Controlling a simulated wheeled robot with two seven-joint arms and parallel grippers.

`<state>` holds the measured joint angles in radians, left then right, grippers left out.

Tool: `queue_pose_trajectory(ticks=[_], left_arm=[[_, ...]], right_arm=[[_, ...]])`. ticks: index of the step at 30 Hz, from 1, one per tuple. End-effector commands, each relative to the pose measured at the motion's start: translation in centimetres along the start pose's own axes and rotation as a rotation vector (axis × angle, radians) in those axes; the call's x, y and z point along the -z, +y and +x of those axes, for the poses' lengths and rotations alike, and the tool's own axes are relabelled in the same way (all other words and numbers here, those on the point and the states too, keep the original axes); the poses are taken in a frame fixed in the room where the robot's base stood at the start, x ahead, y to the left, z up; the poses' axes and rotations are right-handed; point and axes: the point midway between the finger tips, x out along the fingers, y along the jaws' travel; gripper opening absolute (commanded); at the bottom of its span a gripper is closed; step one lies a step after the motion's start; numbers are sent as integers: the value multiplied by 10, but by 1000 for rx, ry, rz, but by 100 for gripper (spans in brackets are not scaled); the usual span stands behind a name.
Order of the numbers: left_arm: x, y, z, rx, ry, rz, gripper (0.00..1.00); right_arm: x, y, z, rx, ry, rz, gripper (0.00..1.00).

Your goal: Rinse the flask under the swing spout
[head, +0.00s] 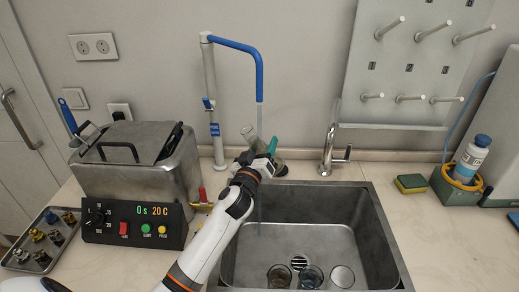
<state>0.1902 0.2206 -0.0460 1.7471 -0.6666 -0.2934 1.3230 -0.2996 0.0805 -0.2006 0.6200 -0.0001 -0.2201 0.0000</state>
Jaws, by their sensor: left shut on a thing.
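The flask (251,138) is clear glass and tilted, its upper end leaning to the left. My left gripper (264,159) is shut on it behind the far left corner of the sink; the fingers hide part of it. The swing spout (260,80) has a white post and a blue arm whose end points down just above the flask. A thin pale streak like water shows below the gripper, over the sink (345,215). My right gripper is not in view.
Several glass vessels (311,276) stand at the sink's front. A steel bath (135,170) with a control box (135,224) stands left, beside a tray of small parts (42,240). A tap (329,150), sponge (411,183) and bottle (472,158) are right. A peg board hangs above.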

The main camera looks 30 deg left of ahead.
Motion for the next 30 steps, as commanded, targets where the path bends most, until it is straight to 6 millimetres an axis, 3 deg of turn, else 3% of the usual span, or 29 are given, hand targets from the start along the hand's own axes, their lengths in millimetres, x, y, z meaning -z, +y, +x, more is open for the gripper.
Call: queue_pose_trajectory(ticks=[11, 30], left_arm=[[-2, -1, -4, 0, 0, 0, 25], [-20, -12, -65, 1, 0, -2, 25]], right_arm=[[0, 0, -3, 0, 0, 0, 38], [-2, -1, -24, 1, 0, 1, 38]])
